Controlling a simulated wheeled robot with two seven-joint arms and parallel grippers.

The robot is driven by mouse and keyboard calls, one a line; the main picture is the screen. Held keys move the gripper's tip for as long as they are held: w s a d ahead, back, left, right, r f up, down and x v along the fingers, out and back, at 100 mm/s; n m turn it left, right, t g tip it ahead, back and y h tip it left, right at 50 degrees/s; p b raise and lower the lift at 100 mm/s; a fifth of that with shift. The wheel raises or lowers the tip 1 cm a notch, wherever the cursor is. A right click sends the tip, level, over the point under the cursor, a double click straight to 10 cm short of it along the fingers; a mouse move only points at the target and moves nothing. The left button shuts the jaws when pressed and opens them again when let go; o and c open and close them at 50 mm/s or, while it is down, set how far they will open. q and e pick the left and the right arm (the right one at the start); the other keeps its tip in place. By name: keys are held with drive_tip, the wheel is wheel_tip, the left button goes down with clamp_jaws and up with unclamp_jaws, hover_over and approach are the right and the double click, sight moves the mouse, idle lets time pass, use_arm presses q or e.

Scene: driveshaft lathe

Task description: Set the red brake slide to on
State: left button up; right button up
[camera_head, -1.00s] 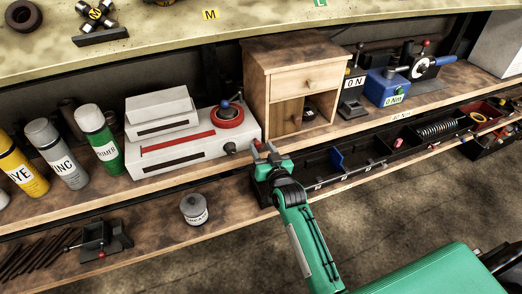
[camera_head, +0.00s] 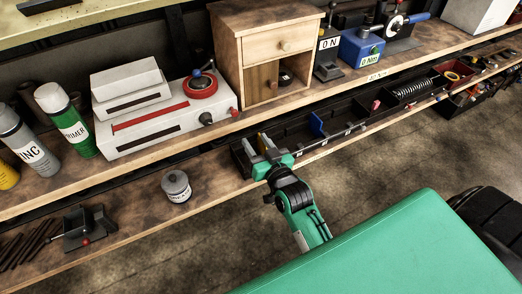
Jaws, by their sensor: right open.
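A white box-shaped machine (camera_head: 160,130) stands on the upper shelf. It has a long red strip (camera_head: 148,117) on its top, a red ring (camera_head: 200,88) with a blue-tipped lever, a black knob (camera_head: 206,119) and a small red knob (camera_head: 234,113) at its right end. I cannot tell which red part is the brake slide, or its setting. My right gripper (camera_head: 258,145) is open and empty, in front of and below the machine's right end, over the lower shelf's edge and apart from the machine. My left gripper is out of view.
A wooden cabinet (camera_head: 262,48) stands close right of the machine, with a blue 0 Nm device (camera_head: 360,47) further right. Spray cans (camera_head: 65,122) stand to its left. Below are a dark tool tray (camera_head: 337,125), a grey jar (camera_head: 176,186) and a small fixture (camera_head: 84,230).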

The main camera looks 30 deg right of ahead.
drive_tip(key=shift+s, duration=1.1)
wheel_tip(320, 180, down, 24)
drive_tip(key=s+a+n+g, duration=0.1)
drive_tip(key=s+a+g, duration=0.1)
drive_tip(key=g, duration=0.3)
drive_tip(key=s+f+n+g, duration=0.15)
drive_tip(key=s+f, duration=0.25)
drive_tip(key=f, duration=0.4)
drive_tip(key=s+f+g, duration=0.3)
drive_tip(key=s+f, duration=0.2)
drive_tip(key=f, duration=0.4)
drive_tip(key=s+d+f+g, duration=0.2)
drive_tip(key=s+f, duration=0.5)
drive_tip(key=s, duration=0.3)
drive_tip(key=s+d+f+n+g, duration=0.1)
drive_tip(key=s+d+f+g, duration=0.1)
drive_tip(key=s+f, duration=0.5)
drive_tip(key=s+d+f+g, duration=0.2)
drive_tip(key=s+f, duration=0.4)
drive_tip(key=s, duration=0.9)
drive_tip(key=shift+s+f+g+h, duration=0.3)
drive_tip(key=shift+f+g, duration=0.1)
drive_tip(key=shift+g, duration=0.35)
drive_tip(key=shift+w+a, duration=0.1)
